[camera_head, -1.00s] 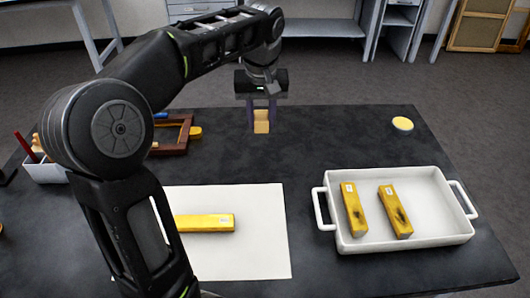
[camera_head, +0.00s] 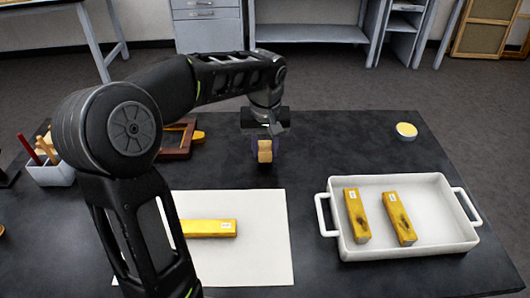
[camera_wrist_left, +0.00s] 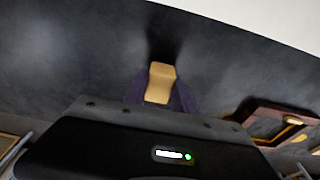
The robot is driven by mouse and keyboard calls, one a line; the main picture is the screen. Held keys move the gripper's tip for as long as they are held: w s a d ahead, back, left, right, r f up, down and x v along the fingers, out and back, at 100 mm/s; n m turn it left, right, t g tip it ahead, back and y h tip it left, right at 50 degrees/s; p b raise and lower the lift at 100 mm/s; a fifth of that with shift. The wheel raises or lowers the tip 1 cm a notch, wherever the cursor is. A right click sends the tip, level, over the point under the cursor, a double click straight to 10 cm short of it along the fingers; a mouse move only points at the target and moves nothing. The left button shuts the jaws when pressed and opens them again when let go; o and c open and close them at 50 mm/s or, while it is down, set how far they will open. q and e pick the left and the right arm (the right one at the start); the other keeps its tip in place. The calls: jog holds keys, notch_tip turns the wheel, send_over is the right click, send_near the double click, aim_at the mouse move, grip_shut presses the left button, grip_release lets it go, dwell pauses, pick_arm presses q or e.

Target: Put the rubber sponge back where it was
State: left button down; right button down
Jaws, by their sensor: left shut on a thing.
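The rubber sponge (camera_head: 265,151) is a small tan block. My left gripper (camera_head: 264,156) is shut on it, over the dark table behind the white sheet. In the left wrist view the sponge (camera_wrist_left: 160,83) sits between the two purple-grey fingers, with a dark shadow on the table close to it. I cannot tell whether it touches the table. My right gripper is in no view.
A white sheet (camera_head: 262,255) bears a yellow bar (camera_head: 210,228). A white tray (camera_head: 440,215) at right holds two yellow bars. A round yellow-topped dish (camera_head: 406,131) stands at the back right. A brown frame (camera_head: 178,150) and a white holder (camera_head: 52,174) with sticks are at left.

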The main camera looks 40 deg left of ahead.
aim_at(265, 152)
pick_arm(q)
jog(key=shift+f, duration=0.9)
jog(key=shift+f, duration=0.2)
jog(key=c, duration=1)
grip_release()
jog(key=shift+r, duration=0.15)
jog(key=r, duration=0.4)
jog(key=s+r, duration=0.1)
jog(key=r, duration=0.3)
jog(key=d+r, duration=0.1)
jog(key=r, duration=0.3)
jog(key=shift+s, duration=0.2)
